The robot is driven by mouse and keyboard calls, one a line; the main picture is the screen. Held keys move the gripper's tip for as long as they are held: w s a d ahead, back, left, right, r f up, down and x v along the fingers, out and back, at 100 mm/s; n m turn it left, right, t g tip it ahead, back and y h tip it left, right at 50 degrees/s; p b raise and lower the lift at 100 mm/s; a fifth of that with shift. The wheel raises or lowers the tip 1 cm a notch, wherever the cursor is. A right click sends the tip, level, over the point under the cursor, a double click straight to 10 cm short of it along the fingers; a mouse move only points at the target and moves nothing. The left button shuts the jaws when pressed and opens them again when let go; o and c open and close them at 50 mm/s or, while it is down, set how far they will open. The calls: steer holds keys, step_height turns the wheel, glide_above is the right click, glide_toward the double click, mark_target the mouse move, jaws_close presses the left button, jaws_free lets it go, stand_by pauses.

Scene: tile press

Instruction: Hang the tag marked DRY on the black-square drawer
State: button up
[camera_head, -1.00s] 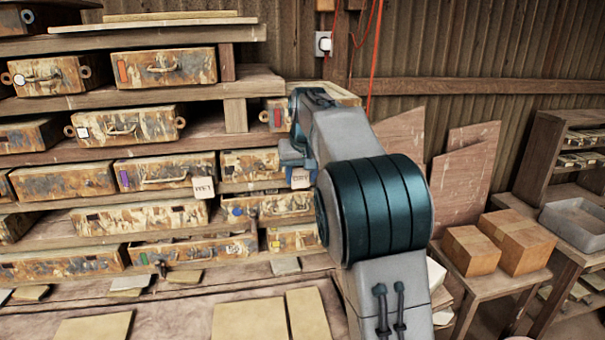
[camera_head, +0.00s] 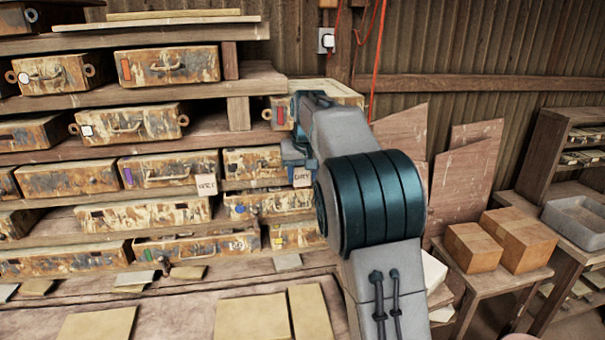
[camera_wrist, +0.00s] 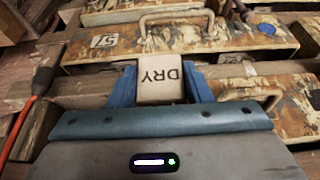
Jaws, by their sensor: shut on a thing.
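My gripper (camera_wrist: 160,88) is shut on the pale DRY tag (camera_wrist: 161,80), which reads upside down between its blue fingers in the wrist view. In the head view the DRY tag (camera_head: 302,177) is at the gripper, in front of the shelves' right part. A drawer with a dark square (camera_head: 143,215) stands lower left of the gripper. The drawer behind the gripper (camera_head: 250,163) also has a small dark mark; I cannot tell its shape. In the wrist view a handled drawer (camera_wrist: 200,38) with a blue round mark lies beyond the tag.
A WET tag (camera_head: 206,188) hangs by the purple-marked drawer (camera_head: 155,172). Other marked drawers fill the shelves around. Flat tiles (camera_head: 251,318) lie on the bench in front. Cardboard boxes (camera_head: 472,247) stand on a table at right. An orange cord (camera_wrist: 22,118) shows at left in the wrist view.

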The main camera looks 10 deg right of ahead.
steer(key=o, duration=1)
steer(key=shift+d, duration=0.1)
steer(key=shift+o, duration=0.2)
steer(key=shift+r, duration=0.1)
steer(key=shift+s+r, duration=0.1)
steer(key=shift+r, duration=0.2)
steer(key=b+v, duration=0.1)
steer(key=v, duration=1.1)
steer(key=s+f, duration=0.8)
steer(key=s, duration=0.3)
steer(key=s+f+b, duration=0.1)
steer(key=s+f, duration=0.7)
steer(key=s, duration=0.4)
steer(key=s+f+b, duration=0.1)
steer(key=s+f, duration=0.6)
steer(key=s, duration=0.4)
steer(key=shift+s+f+g, duration=0.15)
steer(key=shift+f+g, duration=0.15)
steer(key=shift+f, duration=0.1)
